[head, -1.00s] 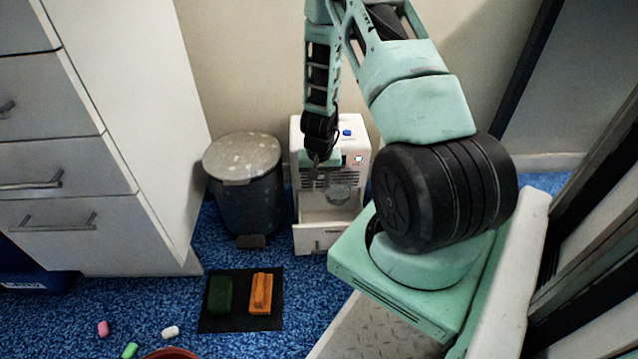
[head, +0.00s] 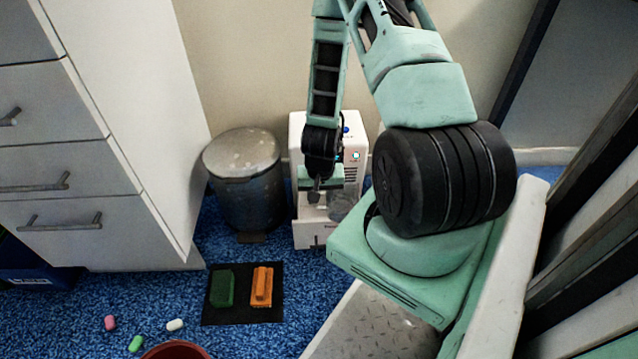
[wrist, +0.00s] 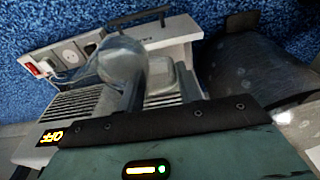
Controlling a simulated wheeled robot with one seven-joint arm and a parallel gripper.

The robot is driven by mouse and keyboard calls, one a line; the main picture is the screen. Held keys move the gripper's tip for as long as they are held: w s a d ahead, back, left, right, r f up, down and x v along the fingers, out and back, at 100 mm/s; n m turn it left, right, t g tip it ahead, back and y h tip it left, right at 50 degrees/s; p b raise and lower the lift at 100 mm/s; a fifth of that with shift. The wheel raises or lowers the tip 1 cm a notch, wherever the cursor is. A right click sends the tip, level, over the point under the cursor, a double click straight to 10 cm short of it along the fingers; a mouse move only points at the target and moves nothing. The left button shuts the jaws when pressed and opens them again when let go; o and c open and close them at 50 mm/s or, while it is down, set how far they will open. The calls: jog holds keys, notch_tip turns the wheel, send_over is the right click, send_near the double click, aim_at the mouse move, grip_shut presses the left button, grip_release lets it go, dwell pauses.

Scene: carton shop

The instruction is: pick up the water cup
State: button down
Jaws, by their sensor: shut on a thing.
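The water cup (head: 342,205) is clear and see-through, at the front of the white water dispenser (head: 303,228). My gripper (head: 318,187) hangs in front of the dispenser, just left of the cup, and is shut on it. The wrist view shows the clear cup (wrist: 118,60) beyond my dark gripper edge, with a grey finger against it. The arm covers part of the dispenser's front. I cannot tell whether the cup's base touches the dispenser tray.
A grey pedal bin (head: 243,185) stands close left of the dispenser, beside white drawers (head: 75,180). A black mat (head: 243,312) on the blue carpet holds a green block (head: 222,289) and an orange block (head: 262,287). Small pills and a red-brown bowl (head: 176,350) lie in front.

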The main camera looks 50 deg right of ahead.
jog(key=s+a+p, duration=0.3)
jog(key=s+a, duration=0.2)
jog(key=a, duration=0.1)
dwell(0.4)
jog(key=shift+s+a, duration=0.1)
jog(key=shift+s, duration=0.05)
dwell(2.8)
